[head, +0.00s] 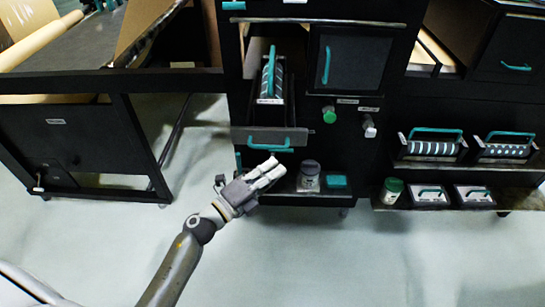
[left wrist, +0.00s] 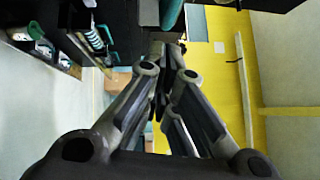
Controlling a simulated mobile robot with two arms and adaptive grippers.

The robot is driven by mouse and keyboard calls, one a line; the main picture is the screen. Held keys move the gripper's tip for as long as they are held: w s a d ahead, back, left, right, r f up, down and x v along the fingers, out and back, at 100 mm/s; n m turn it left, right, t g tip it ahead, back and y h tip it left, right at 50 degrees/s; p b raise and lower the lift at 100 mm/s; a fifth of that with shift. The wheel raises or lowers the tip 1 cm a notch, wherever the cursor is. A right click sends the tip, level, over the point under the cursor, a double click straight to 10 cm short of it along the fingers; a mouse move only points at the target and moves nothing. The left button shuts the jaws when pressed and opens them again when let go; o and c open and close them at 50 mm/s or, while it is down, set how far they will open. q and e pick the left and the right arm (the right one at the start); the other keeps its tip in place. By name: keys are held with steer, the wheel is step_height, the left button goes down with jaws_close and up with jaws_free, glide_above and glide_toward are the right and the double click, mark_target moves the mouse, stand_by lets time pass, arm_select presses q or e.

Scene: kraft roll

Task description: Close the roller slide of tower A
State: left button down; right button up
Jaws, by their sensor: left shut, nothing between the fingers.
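A black tower in the head view has a pulled-out roller slide with a dark front panel (head: 292,135) and a teal bar handle (head: 268,146). A striped roller (head: 270,88) with a teal handle (head: 271,60) sits in the slide behind that panel. The label is too small to read, so I cannot tell the tower's letter. My left gripper (head: 272,171) is shut and empty, just below and in front of the slide's front, close to the handle; contact is unclear. The left wrist view shows its fingers (left wrist: 165,70) together, with a teal bar (left wrist: 170,12) beyond them. My right gripper is not in view.
A closed door (head: 350,62) and a green knob (head: 329,114) are right of the slide. Striped rollers (head: 432,148) sit at right. The floor (head: 300,255) in front is clear.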

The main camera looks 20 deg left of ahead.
arm_select(q)
steer(key=shift+w+a+r, duration=0.1)
steer(key=shift+w+a, duration=0.1)
steer(key=shift+w, duration=0.4)
steer(key=shift+w+a+r, duration=0.1)
steer(key=shift+w+a, duration=0.1)
steer(key=shift+w, duration=0.35)
steer(key=shift+w, duration=0.1)
